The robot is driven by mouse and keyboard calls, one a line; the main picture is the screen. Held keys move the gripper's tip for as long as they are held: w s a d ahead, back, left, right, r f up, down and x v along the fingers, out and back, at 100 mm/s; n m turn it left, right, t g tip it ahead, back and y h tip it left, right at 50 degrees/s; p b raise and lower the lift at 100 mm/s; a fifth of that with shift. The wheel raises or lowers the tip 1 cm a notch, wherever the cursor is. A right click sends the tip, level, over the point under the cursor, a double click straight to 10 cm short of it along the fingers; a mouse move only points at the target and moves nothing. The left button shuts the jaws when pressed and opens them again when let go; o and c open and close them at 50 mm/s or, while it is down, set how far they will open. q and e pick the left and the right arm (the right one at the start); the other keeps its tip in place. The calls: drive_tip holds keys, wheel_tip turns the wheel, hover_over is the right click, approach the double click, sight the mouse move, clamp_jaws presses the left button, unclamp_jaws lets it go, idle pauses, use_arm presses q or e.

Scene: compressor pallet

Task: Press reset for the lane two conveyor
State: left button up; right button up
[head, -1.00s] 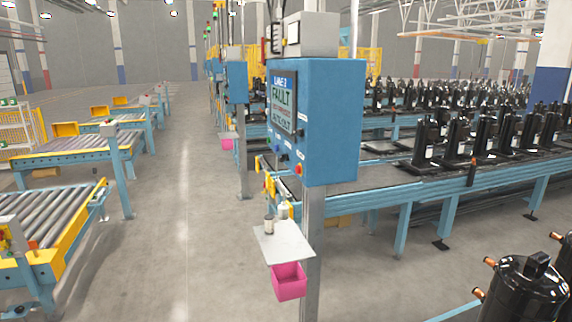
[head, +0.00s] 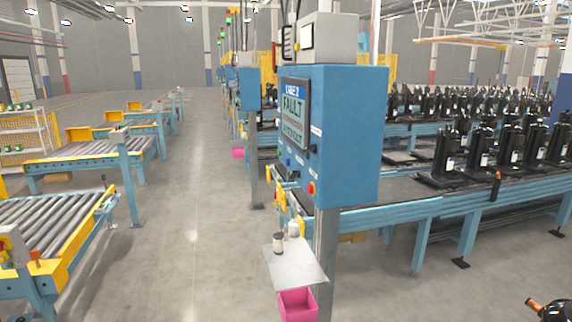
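A blue control box (head: 345,135) is mounted on a grey post, right of the middle in the head view. Its left-facing panel has a screen (head: 293,113) that reads "LANE 2" and "FAULT", with smaller text below that I cannot read surely. Small buttons (head: 287,161) sit under the screen, one of them blue; I cannot tell which is reset. A red-orange button (head: 311,188) is at the panel's lower corner.
A small grey shelf (head: 297,266) with two small containers and a pink bin (head: 298,305) hang on the post. Roller conveyors (head: 50,225) stand at left. Black compressors (head: 507,150) line the conveyor at right. The aisle floor (head: 190,210) between is clear.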

drive_tip(key=shift+w, duration=0.2)
clamp_jaws()
drive_tip(key=shift+s+a+r, duration=0.1)
drive_tip(key=shift+s+a, duration=0.15)
drive_tip(key=shift+a, duration=0.05)
drive_tip(key=shift+d, duration=0.15)
idle(0.5)
